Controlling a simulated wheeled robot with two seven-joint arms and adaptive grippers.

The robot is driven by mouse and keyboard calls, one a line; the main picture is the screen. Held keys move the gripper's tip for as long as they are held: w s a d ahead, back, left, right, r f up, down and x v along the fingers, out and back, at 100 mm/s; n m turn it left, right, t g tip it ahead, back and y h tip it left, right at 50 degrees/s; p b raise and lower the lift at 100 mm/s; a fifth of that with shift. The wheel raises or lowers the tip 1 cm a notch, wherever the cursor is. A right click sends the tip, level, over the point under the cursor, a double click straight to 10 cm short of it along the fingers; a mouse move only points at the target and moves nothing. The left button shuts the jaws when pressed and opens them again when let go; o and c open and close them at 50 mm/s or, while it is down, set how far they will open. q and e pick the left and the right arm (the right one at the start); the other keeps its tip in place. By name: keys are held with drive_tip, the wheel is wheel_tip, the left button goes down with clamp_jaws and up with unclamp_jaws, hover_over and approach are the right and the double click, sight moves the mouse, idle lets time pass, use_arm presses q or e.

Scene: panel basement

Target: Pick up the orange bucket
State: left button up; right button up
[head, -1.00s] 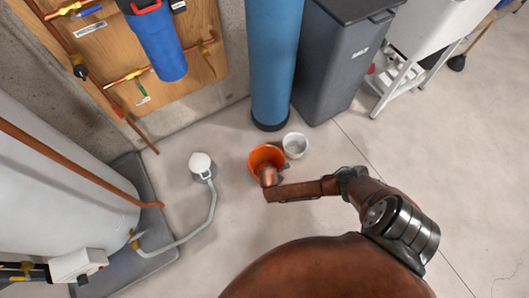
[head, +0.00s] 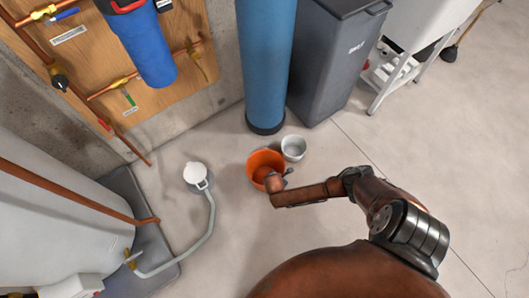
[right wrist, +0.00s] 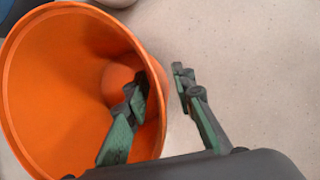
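The orange bucket (head: 254,165) stands upright on the floor in front of the blue cylinder. In the right wrist view the bucket (right wrist: 55,95) fills the left side, with its open mouth facing the camera. My right gripper (head: 284,174) is at the bucket's near right rim. In the right wrist view the gripper (right wrist: 160,82) is open and straddles the rim: one finger is inside the bucket, the other outside. A gap shows between the outer finger and the wall. My left gripper is out of view.
A white bucket (head: 294,148) stands close behind the orange one on the right. A blue cylinder (head: 265,70) and a grey bin (head: 330,60) stand behind. A white lidded fitting with a hose (head: 196,174) lies left. Floor to the right is clear.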

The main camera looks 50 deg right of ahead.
drive_tip(key=shift+c, duration=0.3)
clamp_jaws()
drive_tip(key=shift+r, duration=0.1)
idle(0.4)
